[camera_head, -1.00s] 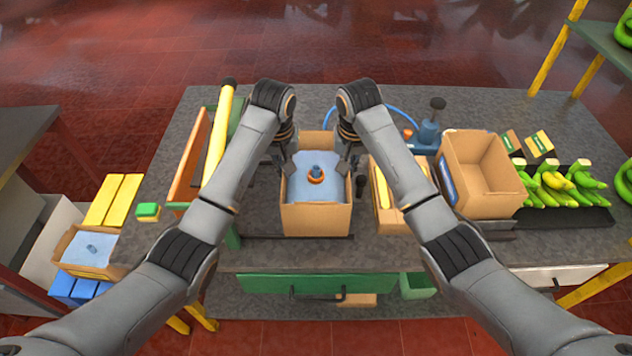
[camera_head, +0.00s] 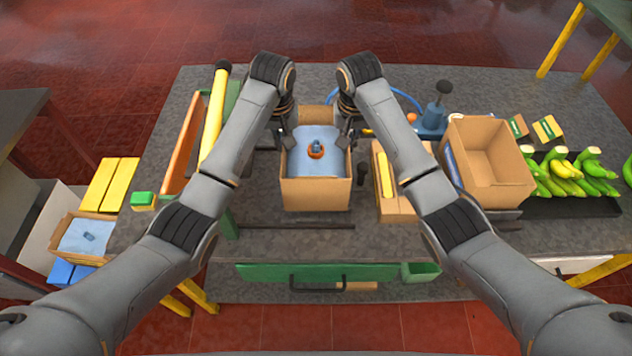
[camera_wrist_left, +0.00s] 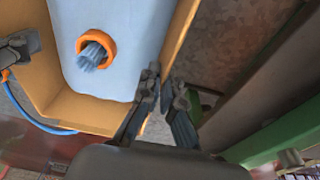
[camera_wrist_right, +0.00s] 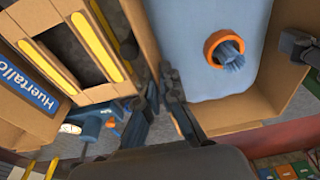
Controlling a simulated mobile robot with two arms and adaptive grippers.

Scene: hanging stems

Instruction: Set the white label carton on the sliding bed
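An open brown carton (camera_head: 315,195) with a pale blue liner stands between my grippers in the head view. An orange ring around a blue stem bundle (camera_head: 316,149) shows in the liner. No white label shows on its visible faces. My left gripper (camera_wrist_left: 160,80) is closed on the carton's left wall, one finger on each side. My right gripper (camera_wrist_right: 162,85) is likewise closed on the right wall. A dark bar (camera_head: 295,226) lies in front of the carton, beside a green frame with a yellow bar (camera_head: 214,120). I cannot tell which part is the sliding bed.
A narrow carton with a yellow strip (camera_head: 400,205) stands close right of my carton, then a large empty carton (camera_head: 500,190) and a tray of green bananas (camera_head: 570,207). A blue pump-like tool (camera_head: 436,115) stands behind. Another lined carton (camera_head: 58,235) is at far left.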

